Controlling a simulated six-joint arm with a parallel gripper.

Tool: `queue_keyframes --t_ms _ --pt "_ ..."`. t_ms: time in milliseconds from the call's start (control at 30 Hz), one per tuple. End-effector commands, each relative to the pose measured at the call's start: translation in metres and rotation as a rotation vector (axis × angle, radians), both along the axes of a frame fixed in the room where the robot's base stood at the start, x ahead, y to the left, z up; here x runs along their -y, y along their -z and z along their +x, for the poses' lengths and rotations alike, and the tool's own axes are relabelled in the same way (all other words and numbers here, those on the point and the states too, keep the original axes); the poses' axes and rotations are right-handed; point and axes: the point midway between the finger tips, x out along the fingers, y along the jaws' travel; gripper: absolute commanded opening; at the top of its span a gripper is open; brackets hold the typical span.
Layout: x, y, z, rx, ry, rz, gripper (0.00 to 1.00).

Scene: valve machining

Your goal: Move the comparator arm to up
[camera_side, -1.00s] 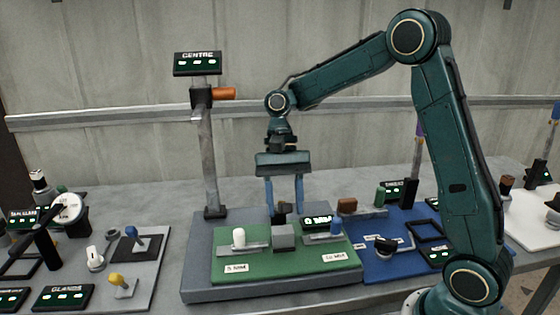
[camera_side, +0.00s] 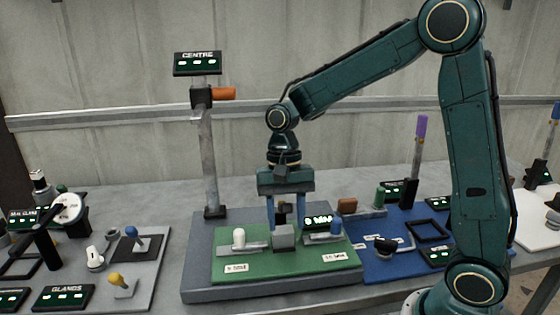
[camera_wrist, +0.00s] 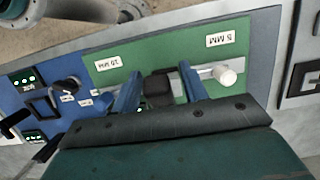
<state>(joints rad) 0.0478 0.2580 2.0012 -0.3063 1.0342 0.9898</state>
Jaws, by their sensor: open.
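An orange handle (camera_side: 224,93) points sideways to the right from a black block on a tall grey post (camera_side: 208,165), under a sign reading CENTRE (camera_side: 197,63). No part is labelled as the comparator arm, so I cannot tell for certain that it is this one. My gripper (camera_side: 287,222) is open, pointing down over the green plate (camera_side: 235,258), well to the right of and below the orange handle. In the wrist view my gripper (camera_wrist: 158,78) has its two blue fingers on either side of a black block (camera_wrist: 158,92); contact cannot be told.
A blue board (camera_side: 375,265) with several fixtures lies to the right. A purple-topped post (camera_side: 421,127) stands behind. A grey board with knobs (camera_side: 150,270) lies left.

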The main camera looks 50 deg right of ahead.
Motion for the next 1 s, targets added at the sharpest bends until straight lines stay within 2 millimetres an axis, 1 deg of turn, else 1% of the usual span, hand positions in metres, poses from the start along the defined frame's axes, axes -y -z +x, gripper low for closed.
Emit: queue_keyframes --t_ms 600,1000 --pt "-0.008 0.027 -0.008 0.167 -0.003 -0.168 0.44" --pt "-0.007 -0.025 -0.006 0.169 0.001 -0.163 0.44"
